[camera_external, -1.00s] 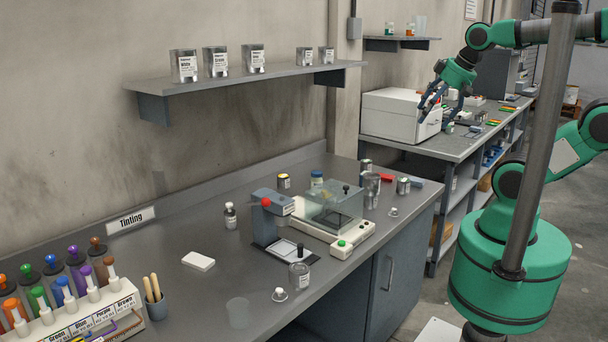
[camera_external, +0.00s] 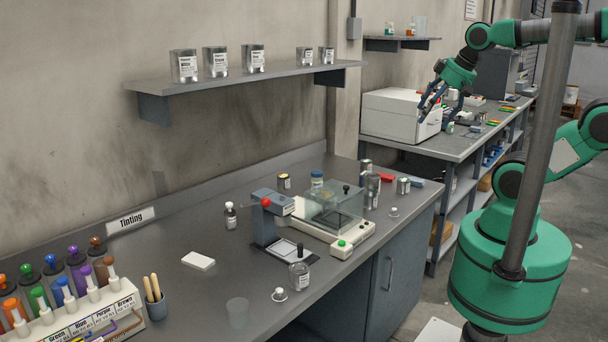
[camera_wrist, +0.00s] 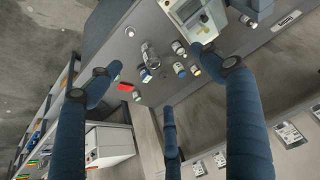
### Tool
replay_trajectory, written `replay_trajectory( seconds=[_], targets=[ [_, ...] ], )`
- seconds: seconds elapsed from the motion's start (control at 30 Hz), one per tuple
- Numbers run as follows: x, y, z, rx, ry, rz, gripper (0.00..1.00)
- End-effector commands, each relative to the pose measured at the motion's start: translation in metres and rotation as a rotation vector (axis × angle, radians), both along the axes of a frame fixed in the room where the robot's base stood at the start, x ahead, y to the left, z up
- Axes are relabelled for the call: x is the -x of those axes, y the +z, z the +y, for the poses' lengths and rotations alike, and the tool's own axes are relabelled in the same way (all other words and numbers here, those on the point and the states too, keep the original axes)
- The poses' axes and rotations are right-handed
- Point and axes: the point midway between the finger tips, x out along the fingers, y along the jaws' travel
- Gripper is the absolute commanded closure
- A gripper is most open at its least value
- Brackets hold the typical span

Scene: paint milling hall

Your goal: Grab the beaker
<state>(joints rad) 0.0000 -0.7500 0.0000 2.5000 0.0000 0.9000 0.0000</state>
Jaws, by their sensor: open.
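My gripper (camera_external: 436,106) is far from the near beaker, in front of the white box at the back bench. In the wrist view my gripper (camera_wrist: 158,74) has its blue fingers spread apart with nothing between them.

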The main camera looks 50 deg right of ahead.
Motion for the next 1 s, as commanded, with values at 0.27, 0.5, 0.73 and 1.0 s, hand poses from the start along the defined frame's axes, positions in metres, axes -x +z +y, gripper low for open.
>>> replay_trajectory(
  seconds=[0.27, 0.5, 0.73, 1.0],
  targets=[
    [0.0, 0.0, 0.0, 0.0, 0.0, 0.0, 0.2],
    [0.0, 0.0, 0.0, 0.0, 0.0, 0.0, 0.34],
    [-0.002, 0.001, 0.001, -0.002, 0.001, 0.002, 0.34],
    [-0.029, 0.013, 0.018, -0.026, 0.004, 0.028, 0.34]
  ],
)
